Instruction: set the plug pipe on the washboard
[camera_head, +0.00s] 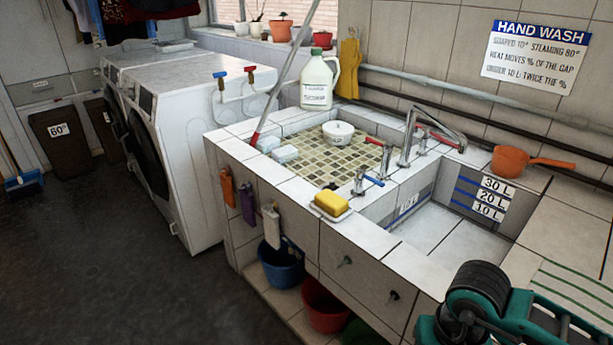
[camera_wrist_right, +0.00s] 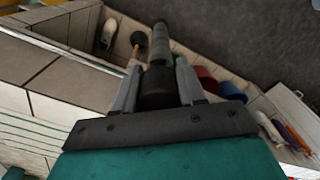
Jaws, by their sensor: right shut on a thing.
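My right gripper (camera_wrist_right: 157,80) is shut around a dark grey and black cylindrical piece, which looks like the plug pipe (camera_wrist_right: 159,48). The pipe points away from the gripper, over the sink front and the low shelf in the wrist view. In the head view my teal right arm is at the lower right, and I cannot make out the pipe there. A pale, green-striped flat surface (camera_head: 572,287), possibly the washboard, lies right of the basin, partly behind my arm. Its stripes also show at the left in the wrist view. My left gripper is not in view.
The deep basin (camera_head: 450,235) has level marks on its wall. A yellow sponge (camera_head: 331,203), taps, a white bowl (camera_head: 338,133), a jug (camera_head: 319,82) and an orange scoop (camera_head: 530,161) stand around it. Red (camera_head: 325,306) and blue (camera_head: 281,265) buckets sit below. The right counter behind the stripes is clear.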

